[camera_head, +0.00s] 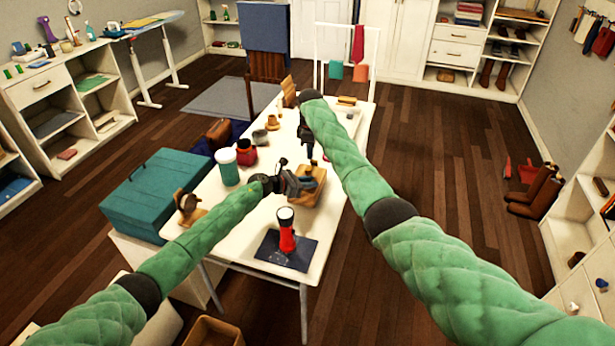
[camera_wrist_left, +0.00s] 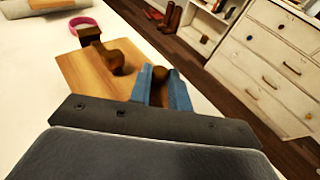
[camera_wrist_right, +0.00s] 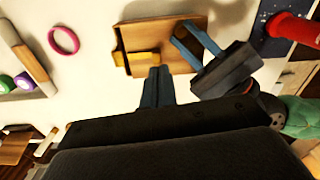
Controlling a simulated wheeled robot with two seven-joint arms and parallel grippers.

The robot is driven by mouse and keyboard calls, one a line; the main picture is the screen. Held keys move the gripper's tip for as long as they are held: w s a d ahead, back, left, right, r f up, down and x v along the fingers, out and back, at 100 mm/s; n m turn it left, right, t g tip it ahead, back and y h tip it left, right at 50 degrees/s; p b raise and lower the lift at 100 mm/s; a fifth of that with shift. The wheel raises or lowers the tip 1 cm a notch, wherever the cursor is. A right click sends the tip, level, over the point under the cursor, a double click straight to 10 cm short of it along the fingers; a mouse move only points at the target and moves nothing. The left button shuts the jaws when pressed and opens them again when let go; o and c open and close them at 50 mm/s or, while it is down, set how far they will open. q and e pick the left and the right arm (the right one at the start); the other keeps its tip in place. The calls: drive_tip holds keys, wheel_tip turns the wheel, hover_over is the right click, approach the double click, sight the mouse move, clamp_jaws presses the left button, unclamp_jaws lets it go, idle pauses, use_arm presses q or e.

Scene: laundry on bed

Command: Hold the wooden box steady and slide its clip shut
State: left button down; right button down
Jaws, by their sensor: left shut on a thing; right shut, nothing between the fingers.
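The wooden box (camera_head: 302,199) stands on the white table, partly hidden by my grippers. Its pale wooden face also shows in the left wrist view (camera_wrist_left: 88,72) and the right wrist view (camera_wrist_right: 172,52). My left gripper (camera_wrist_left: 164,88) is shut on a brown knob-like part (camera_wrist_left: 160,73) at the box's near edge. Another rounded brown piece (camera_wrist_left: 117,62) stands on the box. My right gripper (camera_wrist_right: 157,84) is shut and empty, its tips close to the box beside a small yellow-brown piece (camera_wrist_right: 135,58), perhaps the clip. I cannot tell whether they touch.
A red flashlight (camera_head: 287,236) stands on a dark mat (camera_head: 268,250) at the table's near end. A pink ring (camera_wrist_right: 63,40) lies nearby. A teal chest (camera_head: 155,192) adjoins the table.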

drive_tip(key=shift+h, duration=0.4)
drive_tip(key=d+f, duration=0.1)
drive_tip(key=s+d+f, duration=0.1)
drive_tip(key=s+f, duration=0.1)
drive_tip(key=f, duration=0.1)
drive_tip(key=shift+d+f, duration=0.1)
drive_tip(key=shift+d, duration=0.3)
drive_tip(key=shift+s+n, duration=0.2)
drive_tip(key=shift+n, duration=0.1)
drive_tip(key=shift+s+a+n+t, duration=0.1)
drive_tip(key=shift+s+n+t, duration=0.1)
drive_tip(key=shift+n+t, duration=0.15)
drive_tip(key=shift+s+a+r+n, duration=0.2)
drive_tip(key=shift+r+n, duration=0.2)
drive_tip(key=shift+n, duration=0.25)
drive_tip(key=s+a+r+n+t, duration=0.1)
drive_tip(key=a+r+n, duration=0.3)
drive_tip(key=n, duration=0.9)
drive_tip(key=shift+a+r+n+t, duration=0.15)
drive_tip(key=shift+r+n+t, duration=0.35)
drive_tip(key=shift+r, duration=0.35)
drive_tip(key=shift+s, duration=0.1)
